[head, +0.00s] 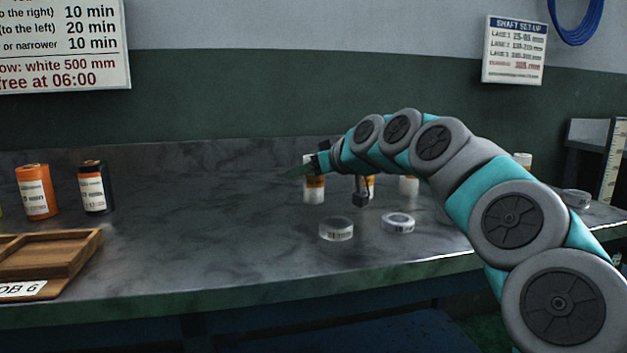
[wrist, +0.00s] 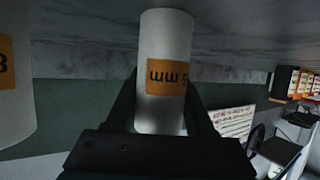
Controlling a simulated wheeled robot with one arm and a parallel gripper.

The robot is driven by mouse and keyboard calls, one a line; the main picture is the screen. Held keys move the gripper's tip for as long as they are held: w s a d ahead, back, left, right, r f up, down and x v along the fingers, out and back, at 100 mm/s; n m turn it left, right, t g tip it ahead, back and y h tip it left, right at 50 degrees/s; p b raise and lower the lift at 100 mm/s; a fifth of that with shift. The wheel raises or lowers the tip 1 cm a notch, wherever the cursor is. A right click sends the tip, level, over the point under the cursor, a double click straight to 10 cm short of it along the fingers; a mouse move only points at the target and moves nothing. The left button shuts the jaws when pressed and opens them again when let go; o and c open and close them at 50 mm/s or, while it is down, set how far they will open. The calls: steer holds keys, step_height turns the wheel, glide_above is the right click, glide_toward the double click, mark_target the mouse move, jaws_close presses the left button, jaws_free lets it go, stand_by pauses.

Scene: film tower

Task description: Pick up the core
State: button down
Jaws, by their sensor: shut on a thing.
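The core is a white cylinder with an orange label; it stands upright among similar ones near the back of the worktop in the head view (head: 314,194). In the wrist view the core (wrist: 163,48) fills the space between the two dark fingers, its label upside down. My gripper (head: 312,166) reaches in from the right and is shut on the core, a finger on each side in the wrist view (wrist: 162,100). Its upper part is partly hidden by the gripper in the head view. I cannot tell whether its base touches the worktop.
Another labelled core (wrist: 14,75) is close beside the held one. More cores (head: 408,186) stand to the right. Two flat clear-and-white rolls (head: 336,230) (head: 398,223) lie in front. An orange canister (head: 36,192), a black canister (head: 95,188) and a wooden tray (head: 88,242) are at left. The middle worktop is clear.

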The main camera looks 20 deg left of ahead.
steer(key=shift+r, duration=0.15)
steer(key=shift+r, duration=1.6)
steer(key=s+d+r, duration=0.1)
steer(key=s+d, duration=0.2)
steer(key=d, duration=1.2)
steer(key=shift+d+r, duration=0.25)
steer(key=shift+d, duration=0.15)
